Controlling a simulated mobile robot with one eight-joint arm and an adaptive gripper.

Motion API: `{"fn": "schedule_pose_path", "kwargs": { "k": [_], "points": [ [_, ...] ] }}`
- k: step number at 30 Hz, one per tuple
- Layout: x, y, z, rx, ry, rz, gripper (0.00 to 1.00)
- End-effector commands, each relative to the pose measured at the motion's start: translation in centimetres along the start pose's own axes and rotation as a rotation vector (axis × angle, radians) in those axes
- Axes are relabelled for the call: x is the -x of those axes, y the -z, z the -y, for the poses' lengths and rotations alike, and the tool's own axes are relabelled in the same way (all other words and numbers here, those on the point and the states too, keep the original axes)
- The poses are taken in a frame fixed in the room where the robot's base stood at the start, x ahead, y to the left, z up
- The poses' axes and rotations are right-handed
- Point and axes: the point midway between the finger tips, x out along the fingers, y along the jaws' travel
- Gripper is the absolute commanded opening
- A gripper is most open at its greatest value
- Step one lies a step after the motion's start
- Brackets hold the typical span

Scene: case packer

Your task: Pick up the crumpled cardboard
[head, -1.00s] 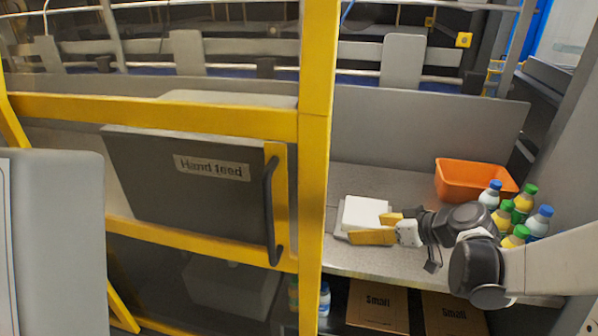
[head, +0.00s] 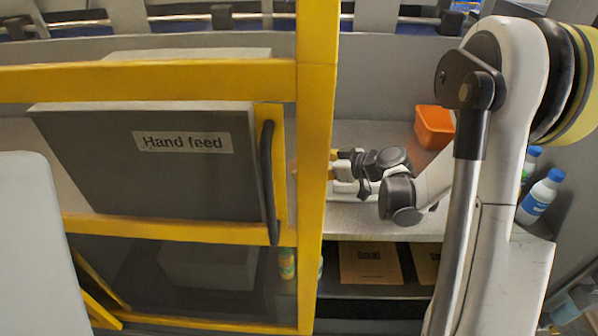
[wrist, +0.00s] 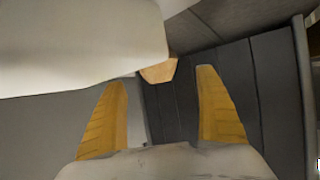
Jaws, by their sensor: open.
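A small tan-brown piece (wrist: 159,70), which looks like the cardboard, shows in the wrist view just beyond and between my fingertips. A large pale surface (wrist: 75,45) covers part of it, so its full shape is hidden. My gripper (wrist: 162,77) is open, with its two yellow fingers apart and nothing between them. In the head view my gripper (head: 333,165) is at the right edge of the yellow post, which partly hides it. I cannot make out the crumpled cardboard in the head view.
A yellow frame post (head: 315,130) stands beside my gripper, left of it the "Hand feed" panel (head: 150,175). An orange bin (head: 434,127) and bottles (head: 540,197) are to the right. Cardboard boxes (head: 370,264) lie on the lower shelf. Dark ribbed panels (wrist: 215,75) show in the wrist view.

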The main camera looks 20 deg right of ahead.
Motion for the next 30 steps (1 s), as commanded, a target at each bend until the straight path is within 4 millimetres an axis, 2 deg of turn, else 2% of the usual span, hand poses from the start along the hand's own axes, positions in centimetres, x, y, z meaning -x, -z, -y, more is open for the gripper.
{"fn": "schedule_pose_path", "kwargs": {
  "k": [1,5,12,13,15,18,30],
  "points": [
    [-1.1,-0.5,-0.1,0.001,0.003,0.000,0.84],
    [-3.0,-0.4,-0.1,0.002,0.002,0.000,0.84],
    [-3.2,-0.2,-0.1,0.000,0.000,0.001,0.84],
    [-3.2,-0.2,-0.1,0.000,0.000,0.001,0.78],
    [-3.2,-0.2,-0.1,0.000,0.000,0.001,0.57],
    [-3.2,-0.2,-0.1,0.000,0.000,0.001,0.32],
    [-3.1,-0.1,-0.1,0.001,0.000,0.001,0.32]
  ]
}}
